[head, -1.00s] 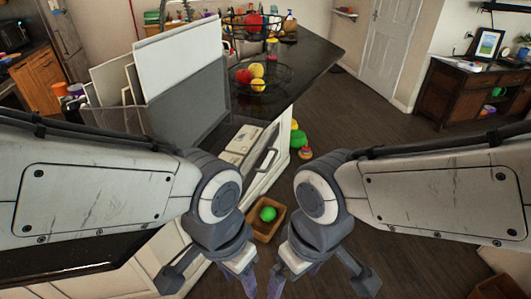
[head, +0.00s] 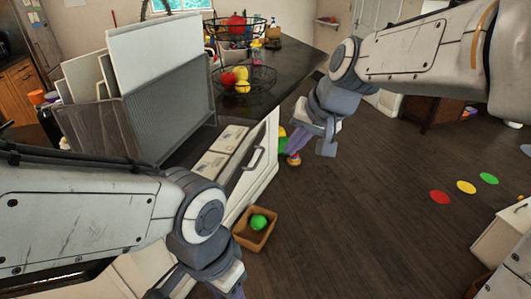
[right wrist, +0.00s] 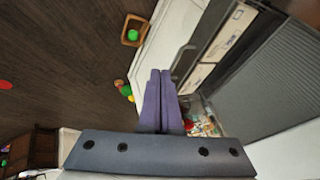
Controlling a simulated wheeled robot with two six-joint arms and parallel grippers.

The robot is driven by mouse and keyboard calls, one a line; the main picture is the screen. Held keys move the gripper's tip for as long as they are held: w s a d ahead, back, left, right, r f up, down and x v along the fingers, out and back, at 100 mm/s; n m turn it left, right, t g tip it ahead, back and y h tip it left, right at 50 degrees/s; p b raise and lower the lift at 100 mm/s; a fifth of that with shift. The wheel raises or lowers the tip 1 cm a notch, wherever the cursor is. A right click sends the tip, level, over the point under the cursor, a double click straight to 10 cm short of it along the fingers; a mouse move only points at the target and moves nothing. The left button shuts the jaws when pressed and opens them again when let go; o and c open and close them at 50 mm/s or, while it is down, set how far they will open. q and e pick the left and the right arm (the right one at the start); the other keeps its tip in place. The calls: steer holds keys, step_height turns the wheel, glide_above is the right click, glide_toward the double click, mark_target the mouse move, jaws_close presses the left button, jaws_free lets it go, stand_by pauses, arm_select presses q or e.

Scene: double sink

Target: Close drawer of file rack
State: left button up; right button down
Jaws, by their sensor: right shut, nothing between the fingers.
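The file rack (head: 172,112) is a grey mesh rack holding upright white boards on the dark counter.
A brown box (head: 243,240) with a green ball stands on the floor by the white cabinet. A fruit basket (head: 262,84) stands on the counter behind the rack. Colourful toys (head: 292,158) lie on the floor beyond the right gripper. The wooden floor at right is largely free.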

arm_select(q)
step_height(320, 180, up, 3)
steer(key=p, duration=0.3)
steer(key=shift+f, duration=0.15)
arm_select(e)
steer(key=w+a+f+m, duration=0.1)
steer(key=w+a+f, duration=0.3)
steer(key=w+f, duration=0.4)
steer(key=shift+w+a+t, duration=0.15)
steer(key=shift+a+t, duration=0.15)
steer(key=shift+a, duration=0.1)
